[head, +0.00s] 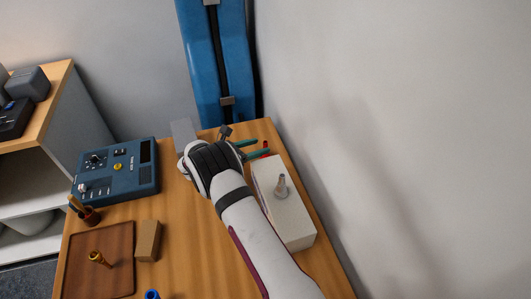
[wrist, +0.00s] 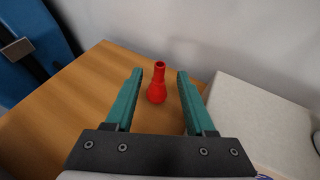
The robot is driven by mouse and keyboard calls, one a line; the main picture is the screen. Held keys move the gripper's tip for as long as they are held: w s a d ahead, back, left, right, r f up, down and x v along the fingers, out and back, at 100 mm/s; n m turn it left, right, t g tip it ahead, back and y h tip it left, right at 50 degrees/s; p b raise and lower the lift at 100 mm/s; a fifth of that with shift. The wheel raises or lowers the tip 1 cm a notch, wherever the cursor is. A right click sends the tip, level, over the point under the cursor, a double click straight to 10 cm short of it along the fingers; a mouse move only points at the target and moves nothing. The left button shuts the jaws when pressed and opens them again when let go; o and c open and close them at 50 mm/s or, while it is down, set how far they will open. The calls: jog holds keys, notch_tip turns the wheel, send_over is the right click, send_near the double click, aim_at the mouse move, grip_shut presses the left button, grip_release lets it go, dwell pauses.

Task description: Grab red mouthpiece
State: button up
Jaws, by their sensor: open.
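The red mouthpiece (wrist: 157,92) stands upright on the wooden table in the wrist view, near the table's far edge. In the head view only a small red part of it (head: 266,148) shows beside my gripper's fingers. My gripper (wrist: 159,78) is open and empty, with one teal finger on each side of the mouthpiece as seen in the wrist view. I cannot tell whether the fingertips are level with it or short of it. In the head view my gripper (head: 264,148) is at the far right corner of the table.
A white box (head: 290,215) with a grey mouthpiece (head: 281,184) on top stands close to my arm's right. A grey wall rises behind the table, and a blue case (head: 235,65) stands past its far edge. A blue device (head: 117,172), wooden tray (head: 83,278) and tan block (head: 147,241) lie left.

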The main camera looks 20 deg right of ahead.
jog(key=shift+x, duration=0.95)
jog(key=shift+r, duration=0.1)
grip_shut()
dwell(0.5)
